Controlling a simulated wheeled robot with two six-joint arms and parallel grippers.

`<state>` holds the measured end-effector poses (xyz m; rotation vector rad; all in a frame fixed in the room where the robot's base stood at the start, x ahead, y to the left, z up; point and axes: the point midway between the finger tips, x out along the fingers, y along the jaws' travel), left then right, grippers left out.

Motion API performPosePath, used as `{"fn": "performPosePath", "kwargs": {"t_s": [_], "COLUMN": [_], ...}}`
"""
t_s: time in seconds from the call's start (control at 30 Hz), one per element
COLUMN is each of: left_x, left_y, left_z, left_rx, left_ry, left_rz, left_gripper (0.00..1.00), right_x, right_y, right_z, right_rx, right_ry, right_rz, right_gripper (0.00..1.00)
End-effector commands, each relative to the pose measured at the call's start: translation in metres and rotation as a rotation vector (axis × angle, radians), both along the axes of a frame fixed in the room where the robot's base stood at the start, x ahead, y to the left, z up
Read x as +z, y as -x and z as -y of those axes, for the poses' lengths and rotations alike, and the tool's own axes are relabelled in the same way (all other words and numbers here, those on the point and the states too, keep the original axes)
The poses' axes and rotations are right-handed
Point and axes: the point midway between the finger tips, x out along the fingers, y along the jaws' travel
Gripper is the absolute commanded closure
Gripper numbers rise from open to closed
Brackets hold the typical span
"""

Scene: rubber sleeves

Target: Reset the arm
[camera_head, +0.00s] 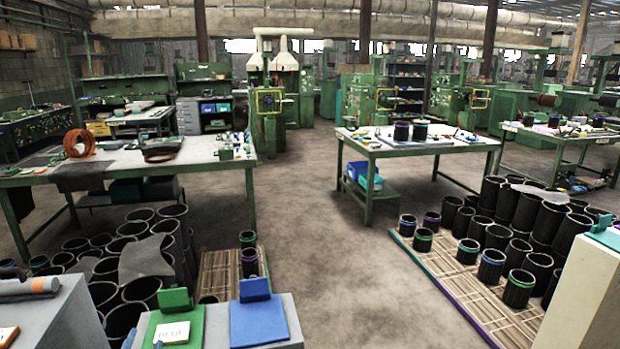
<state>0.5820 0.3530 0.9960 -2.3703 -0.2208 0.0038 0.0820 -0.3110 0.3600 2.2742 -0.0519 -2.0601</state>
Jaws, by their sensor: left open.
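I cannot make out either of my grippers or arms in the head view. A blue plate (260,322) with an upright blue block lies on a grey stand at the bottom centre. Just left of it is a green plate (183,322) with an upright green block and a small label. Black rubber sleeves (135,293) stand crowded at the lower left. More sleeves (517,286), some with green or purple bands, stand on a slatted wooden pallet (445,290) at the right.
A grey roller with an orange end (28,287) lies on a grey box at the lower left. A long workbench (110,175) stands at the left and another bench (415,146) at centre right. A pale box (588,295) fills the lower right corner. The floor (330,240) between is clear.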

Motion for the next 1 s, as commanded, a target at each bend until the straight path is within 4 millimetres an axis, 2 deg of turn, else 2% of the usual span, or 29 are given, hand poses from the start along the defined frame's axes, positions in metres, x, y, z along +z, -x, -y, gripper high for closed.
{"fn": "performPosePath", "kwargs": {"t_s": [0.1, 0.3, 0.5, 0.7, 0.9, 1.0], "left_x": [-0.042, -0.102, -0.128, -0.138, -0.139, -0.162], "left_y": [0.049, 0.142, 0.212, 0.266, 0.315, 0.306], "left_z": [0.000, 0.018, 0.042, 0.064, 0.083, 0.081], "left_rx": [0.118, 0.255, 0.304, 0.322, 0.324, 0.330], "left_ry": [0.171, 0.405, 0.524, 0.595, 0.643, 0.642], "left_rz": [-0.195, -0.561, -0.819, -1.013, -1.185, -1.192], "left_gripper": [0.54, 0.54, 0.54, 0.54, 0.54, 0.54], "right_x": [0.000, 0.000, 0.000, 0.000, 0.000, 0.000], "right_y": [0.000, -0.001, -0.001, -0.001, -0.001, -0.001], "right_z": [0.000, 0.000, 0.000, 0.000, 0.000, 0.000], "right_rx": [0.000, 0.000, 0.000, 0.000, 0.000, 0.000], "right_ry": [0.000, 0.000, 0.000, 0.000, 0.000, 0.000], "right_rz": [0.000, 0.001, 0.001, 0.001, 0.001, 0.002], "right_gripper": [0.51, 0.51, 0.51, 0.51, 0.51, 0.51]}}
